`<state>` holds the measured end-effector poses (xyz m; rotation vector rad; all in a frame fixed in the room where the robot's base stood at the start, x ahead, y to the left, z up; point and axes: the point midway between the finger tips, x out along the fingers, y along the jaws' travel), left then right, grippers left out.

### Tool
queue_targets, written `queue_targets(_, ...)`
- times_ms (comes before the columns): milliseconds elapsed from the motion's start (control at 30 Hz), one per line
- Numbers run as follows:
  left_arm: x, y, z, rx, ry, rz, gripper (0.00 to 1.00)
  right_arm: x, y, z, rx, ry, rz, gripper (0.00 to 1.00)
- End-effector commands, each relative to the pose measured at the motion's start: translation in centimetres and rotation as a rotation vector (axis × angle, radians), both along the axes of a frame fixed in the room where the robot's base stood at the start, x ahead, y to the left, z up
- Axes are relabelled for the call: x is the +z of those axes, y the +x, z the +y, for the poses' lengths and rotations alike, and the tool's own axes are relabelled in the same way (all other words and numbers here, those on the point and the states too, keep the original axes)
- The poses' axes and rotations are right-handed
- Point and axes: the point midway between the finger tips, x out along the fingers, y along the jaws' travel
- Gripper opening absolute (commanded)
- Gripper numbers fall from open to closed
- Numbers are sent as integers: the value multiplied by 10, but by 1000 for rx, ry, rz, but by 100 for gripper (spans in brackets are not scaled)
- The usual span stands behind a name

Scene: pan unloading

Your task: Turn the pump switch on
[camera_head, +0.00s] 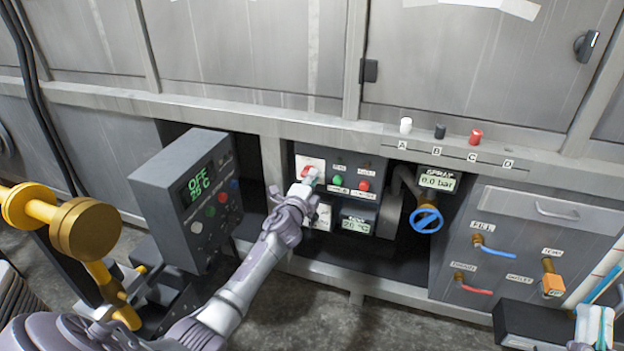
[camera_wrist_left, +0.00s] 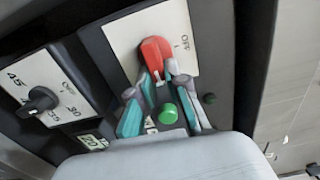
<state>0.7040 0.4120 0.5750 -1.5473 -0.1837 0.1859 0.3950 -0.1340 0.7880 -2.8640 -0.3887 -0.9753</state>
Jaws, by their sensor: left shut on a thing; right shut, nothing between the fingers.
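The red pump switch (camera_head: 309,171) sits on a white plate at the upper left of the grey control panel (camera_head: 350,166). My left gripper (camera_head: 308,180) reaches it from the front. In the left wrist view the red switch knob (camera_wrist_left: 155,50) stands on its plate, marked "OFF" at one side. My left gripper's teal-padded fingertips (camera_wrist_left: 161,78) are shut on the knob's near end. My right gripper (camera_head: 596,322) is at the lower right edge of the head view, partly cut off, shut and empty, apart from the panel.
A black dial (camera_wrist_left: 42,100) is beside the switch. Green (camera_head: 337,180) and red (camera_head: 364,185) buttons are to its right. A grey "OFF" display box (camera_head: 190,200) stands left of my arm. A blue valve wheel (camera_head: 426,219) and pipe handles are to the right.

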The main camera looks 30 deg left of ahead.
Motion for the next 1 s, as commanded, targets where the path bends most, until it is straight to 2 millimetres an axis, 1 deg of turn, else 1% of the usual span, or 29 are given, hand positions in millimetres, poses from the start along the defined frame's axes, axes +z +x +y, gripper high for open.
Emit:
queue_targets(133,-2,0,-1,-1,1,3,0,0,0,0,1,0,2,0)
queue_targets(167,-2,0,-1,-1,1,3,18,-1,0,0,1,0,3,0)
queue_targets(200,-2,0,-1,-1,1,3,24,-1,0,0,1,0,4,0)
queue_targets(300,-2,0,0,-1,1,2,40,-2,0,0,1,-1,8,0)
queue_targets(567,-1,0,0,0,0,1,40,-4,-1,0,1,0,17,0)
queue_targets(667,-1,-4,-1,0,0,2,40,-3,-1,0,1,-1,13,0)
queue_targets(767,-2,-14,-3,-1,1,2,40,-3,-1,0,1,0,12,0)
queue_targets(833,-2,-25,-6,-2,1,2,40,-3,0,0,0,-1,11,0)
queue_targets(1000,-2,-62,-15,-2,1,3,40,-3,0,0,0,-1,11,0)
